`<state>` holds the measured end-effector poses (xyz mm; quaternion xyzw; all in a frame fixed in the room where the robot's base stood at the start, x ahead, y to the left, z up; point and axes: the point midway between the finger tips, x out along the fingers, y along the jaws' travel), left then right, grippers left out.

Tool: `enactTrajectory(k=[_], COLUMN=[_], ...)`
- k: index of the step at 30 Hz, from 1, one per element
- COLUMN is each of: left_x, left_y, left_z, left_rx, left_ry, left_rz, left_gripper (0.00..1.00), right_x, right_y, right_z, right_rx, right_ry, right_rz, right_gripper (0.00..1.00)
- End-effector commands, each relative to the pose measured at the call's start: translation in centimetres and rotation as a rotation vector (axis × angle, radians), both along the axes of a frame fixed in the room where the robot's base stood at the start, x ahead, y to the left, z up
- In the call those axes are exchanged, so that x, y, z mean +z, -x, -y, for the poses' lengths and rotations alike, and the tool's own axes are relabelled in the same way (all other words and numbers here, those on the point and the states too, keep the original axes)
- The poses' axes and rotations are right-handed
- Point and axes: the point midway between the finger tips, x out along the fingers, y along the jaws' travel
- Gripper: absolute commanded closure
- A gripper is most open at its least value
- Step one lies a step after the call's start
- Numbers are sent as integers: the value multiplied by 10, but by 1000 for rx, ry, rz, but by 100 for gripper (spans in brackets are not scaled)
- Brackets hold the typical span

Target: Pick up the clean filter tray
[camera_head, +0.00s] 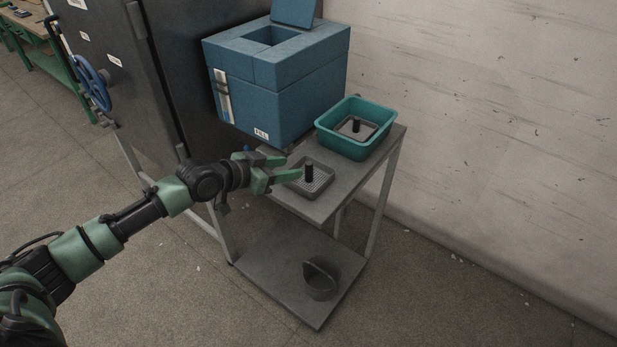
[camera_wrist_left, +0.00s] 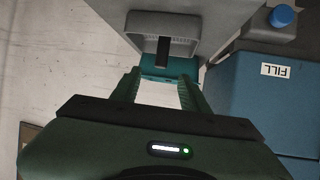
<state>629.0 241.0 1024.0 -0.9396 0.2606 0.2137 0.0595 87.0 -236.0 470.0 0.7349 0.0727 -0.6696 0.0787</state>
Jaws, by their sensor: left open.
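A shallow grey filter tray (camera_head: 322,188) with a ribbed floor and an upright black handle (camera_head: 309,172) sits on the near part of the cart's top. A second grey tray (camera_head: 345,129) with a black handle lies inside a teal bin (camera_head: 372,146) behind it. I cannot tell for sure which one is clean. My left gripper (camera_head: 293,167) is open and empty, just left of the near tray's handle and apart from it. In the left wrist view a grey tray (camera_wrist_left: 185,26) with its black handle (camera_wrist_left: 163,50) shows ahead of the open fingers (camera_wrist_left: 160,78). My right gripper is out of view.
A blue machine (camera_head: 265,95) labelled FILL stands close behind my left gripper. The grey cart (camera_head: 325,213) has a lower shelf with a dark bucket (camera_head: 320,280). A dark cabinet (camera_head: 165,80) is at the left and a pale wall (camera_head: 490,130) at the right.

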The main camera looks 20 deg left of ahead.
Motion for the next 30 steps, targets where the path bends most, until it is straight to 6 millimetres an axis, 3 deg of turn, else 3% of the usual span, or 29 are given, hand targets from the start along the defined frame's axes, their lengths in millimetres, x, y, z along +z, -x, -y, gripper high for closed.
enactTrajectory(k=[16,26,27,30], left_x=[-23,-29,-29,-29], left_y=[-52,-57,-57,-57], left_z=[29,32,32,32], left_rx=[-2,-4,-4,-4], left_ry=[3,0,0,0], left_rz=[-2,-2,-2,-2], left_gripper=[55,55,58,86], right_x=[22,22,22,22], right_y=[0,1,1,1], right_z=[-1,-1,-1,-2], right_rx=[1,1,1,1], right_ry=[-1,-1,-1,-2], right_rz=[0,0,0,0], right_gripper=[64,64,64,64])
